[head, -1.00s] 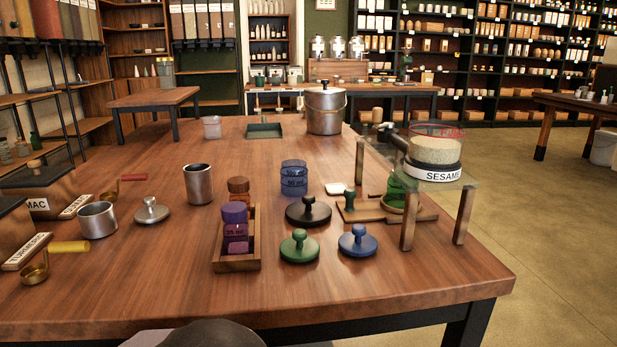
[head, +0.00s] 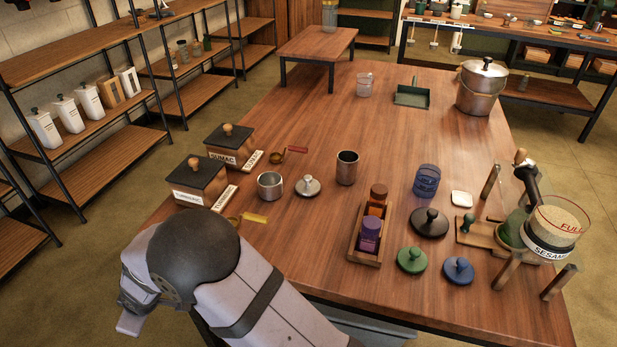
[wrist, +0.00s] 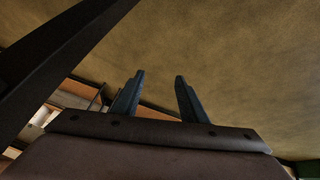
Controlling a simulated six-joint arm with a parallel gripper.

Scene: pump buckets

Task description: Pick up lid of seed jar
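A clear jar of pale seed (head: 553,226), labelled SESAME, is held on a wooden stand at the table's right edge. Its top looks uncovered. Several knobbed lids lie flat on the table: a black lid (head: 429,222), a green lid (head: 412,260), a blue lid (head: 458,271) and a small silver lid (head: 307,186). I cannot tell which belongs to the seed jar. My gripper (wrist: 160,76) shows in the wrist view with two fingers apart and nothing between them. It faces the floor, away from the lids. In the head view my arm is at lower left and the fingers are hidden.
A wooden tray (head: 365,260) with purple and orange bottles stands left of the lids. A metal cup (head: 347,168), another cup (head: 270,186) and dark SUMAC (head: 229,145) and neighbouring boxes stand further left.

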